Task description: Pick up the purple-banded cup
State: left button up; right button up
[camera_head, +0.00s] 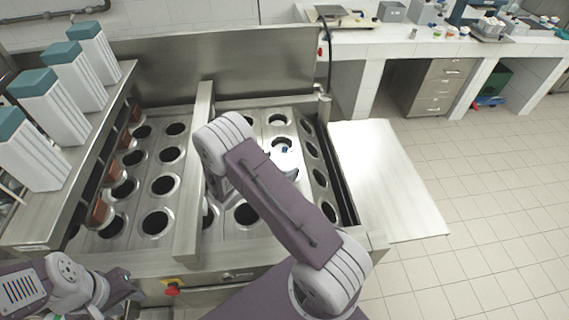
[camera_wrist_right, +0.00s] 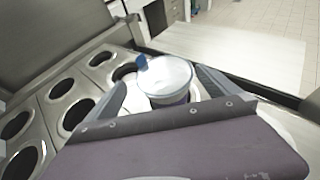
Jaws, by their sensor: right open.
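A white-topped cup (camera_wrist_right: 165,76) with a small blue piece at its rim stands in the filler deck in the right wrist view. A dark purplish band shows low on its side, partly hidden by my gripper. In the head view the cup (camera_head: 284,146) shows beyond my right forearm. My right gripper (camera_wrist_right: 163,88) is open, with one finger on each side of the cup; whether they touch it I cannot tell. In the head view that gripper is mostly hidden behind my arm. My left gripper (camera_head: 122,287) is low at the left, its jaws unclear.
The steel deck has rows of round holes (camera_head: 162,184) and a raised divider (camera_head: 190,190). Several teal-topped white dispensers (camera_head: 85,75) stand on a shelf at the left. A bare steel side table (camera_head: 385,180) is at the right, with open tiled floor beyond.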

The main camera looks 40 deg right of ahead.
aim_at(291, 159)
jog(key=shift+s+d, duration=0.15)
jog(key=shift+d, duration=0.35)
jog(key=shift+s+d+f, duration=0.1)
jog(key=shift+d, duration=0.15)
jog(key=shift+d+f, duration=0.15)
jog(key=shift+d, duration=0.1)
jog(key=p+x, duration=0.1)
jog(key=x, duration=0.1)
jog(key=p+x, duration=0.1)
jog(key=x, duration=0.1)
jog(key=shift+w+f, duration=0.2)
jog(key=shift+w, duration=0.1)
jog(key=shift+d+f, duration=0.15)
jog(key=shift+d, duration=0.15)
jog(key=shift+d+f, duration=0.1)
jog(key=shift+d, duration=0.05)
pick_arm(q)
jog(key=r, duration=0.3)
jog(key=shift+s, duration=0.25)
pick_arm(e)
jog(key=c, duration=1.7)
pick_arm(q)
jog(key=shift+f, duration=0.1)
pick_arm(e)
jog(key=shift+w, duration=0.1)
